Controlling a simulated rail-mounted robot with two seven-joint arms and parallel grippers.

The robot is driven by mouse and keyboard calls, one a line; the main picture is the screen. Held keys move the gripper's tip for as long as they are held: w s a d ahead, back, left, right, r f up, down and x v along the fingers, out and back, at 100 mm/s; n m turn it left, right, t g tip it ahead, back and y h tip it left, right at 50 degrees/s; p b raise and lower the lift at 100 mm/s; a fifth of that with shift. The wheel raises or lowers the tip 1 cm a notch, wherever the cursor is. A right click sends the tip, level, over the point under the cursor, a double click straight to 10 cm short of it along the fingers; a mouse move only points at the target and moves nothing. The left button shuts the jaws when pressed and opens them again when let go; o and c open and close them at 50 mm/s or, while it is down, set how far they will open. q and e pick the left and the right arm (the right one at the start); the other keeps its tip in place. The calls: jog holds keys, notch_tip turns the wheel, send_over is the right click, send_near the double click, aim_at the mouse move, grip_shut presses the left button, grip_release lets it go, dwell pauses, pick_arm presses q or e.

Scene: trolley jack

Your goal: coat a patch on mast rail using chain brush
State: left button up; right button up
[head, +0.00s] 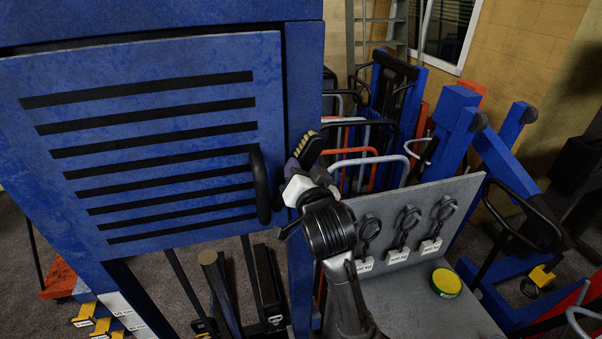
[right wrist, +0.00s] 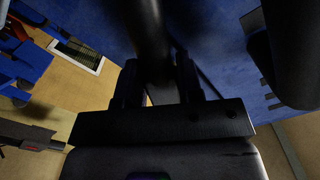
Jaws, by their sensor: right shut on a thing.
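The chain brush (head: 310,150) is dark with pale yellowish bristles. In the head view it sticks up above my right gripper (head: 297,173), its bristles facing up and left. My right gripper is shut on its handle. In the right wrist view a dark round shaft (right wrist: 150,35) rises between the fingers (right wrist: 158,88); the bristles cannot be made out there. A blue upright (head: 304,75), which looks like the mast rail, stands right behind the gripper and brush. Whether the bristles touch it cannot be told. No coated patch can be made out. My left gripper is out of view.
A blue slotted panel (head: 160,130) with a black handle (head: 260,187) stands close left of the gripper. A grey stand (head: 400,300) at right holds a yellow-rimmed green tin (head: 446,282) and several hanging hooks (head: 408,222). Blue lifting equipment (head: 455,125) crowds the back.

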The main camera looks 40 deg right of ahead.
aim_at(310, 147)
jog(key=shift+r, duration=2.7)
jog(key=shift+f, duration=0.15)
